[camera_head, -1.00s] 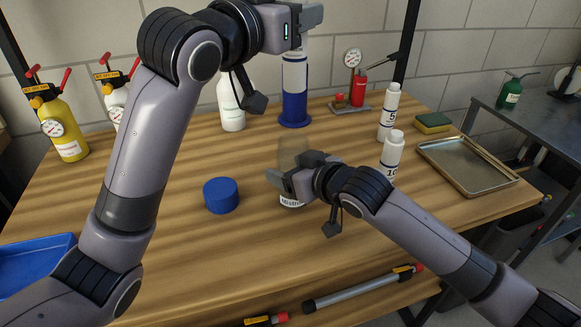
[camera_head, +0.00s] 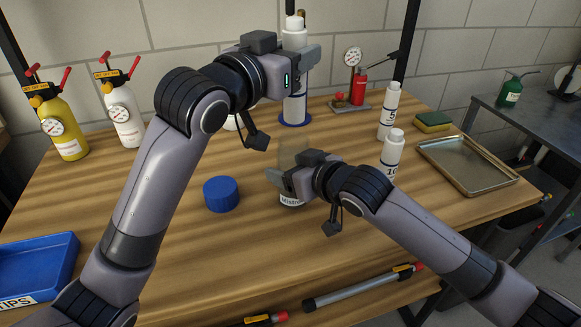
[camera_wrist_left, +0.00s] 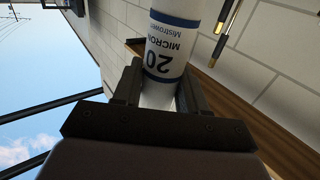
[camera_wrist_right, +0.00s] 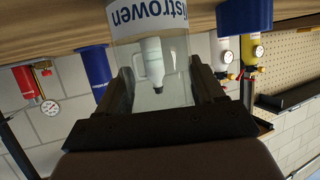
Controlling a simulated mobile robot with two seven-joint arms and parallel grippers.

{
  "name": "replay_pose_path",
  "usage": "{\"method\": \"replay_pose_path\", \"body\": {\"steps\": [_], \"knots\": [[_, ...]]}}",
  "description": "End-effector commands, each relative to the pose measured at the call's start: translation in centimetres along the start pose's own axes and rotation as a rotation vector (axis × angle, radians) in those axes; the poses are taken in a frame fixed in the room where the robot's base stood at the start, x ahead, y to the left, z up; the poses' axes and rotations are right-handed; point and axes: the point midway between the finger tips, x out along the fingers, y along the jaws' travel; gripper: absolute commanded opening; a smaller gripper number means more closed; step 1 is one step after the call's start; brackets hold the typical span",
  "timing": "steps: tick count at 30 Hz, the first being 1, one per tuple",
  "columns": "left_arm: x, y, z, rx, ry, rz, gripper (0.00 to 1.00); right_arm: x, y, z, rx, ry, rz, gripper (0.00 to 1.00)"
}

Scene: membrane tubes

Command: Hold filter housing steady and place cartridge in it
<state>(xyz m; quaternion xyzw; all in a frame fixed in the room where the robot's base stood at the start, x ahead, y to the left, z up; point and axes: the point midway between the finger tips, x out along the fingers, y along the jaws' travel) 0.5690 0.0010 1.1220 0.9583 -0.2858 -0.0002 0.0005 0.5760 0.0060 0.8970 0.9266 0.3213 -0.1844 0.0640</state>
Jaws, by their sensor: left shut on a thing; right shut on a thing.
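The white filter cartridge (camera_head: 294,38) is upright in the head view. My left gripper (camera_head: 297,66) is shut on it, up behind the housing. In the left wrist view the cartridge (camera_wrist_left: 172,45) shows a "20 MICRON" label between the fingers. The clear filter housing (camera_head: 291,152) stands on the table, with a Mistrowen label low on it. My right gripper (camera_head: 281,179) is shut around the housing and hides part of it. The right wrist view shows the clear housing wall (camera_wrist_right: 178,90) between the fingers. A blue cap (camera_head: 221,195) lies on the table left of the housing.
A blue-based stand (camera_head: 296,121) is behind the cartridge. A white bottle is mostly hidden behind my left arm. Two white bottles (camera_head: 389,112) (camera_head: 393,152) and a metal tray (camera_head: 465,165) stand right. A blue bin (camera_head: 40,265) is front left.

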Motion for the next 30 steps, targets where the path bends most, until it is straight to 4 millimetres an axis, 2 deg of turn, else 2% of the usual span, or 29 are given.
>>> {"method": "replay_pose_path", "body": {"steps": [30], "knots": [[0.0,0.0,6.9,0.000,0.000,0.000,0.11,0.0,0.0,0.0,0.000,0.000,0.000,0.27]]}}
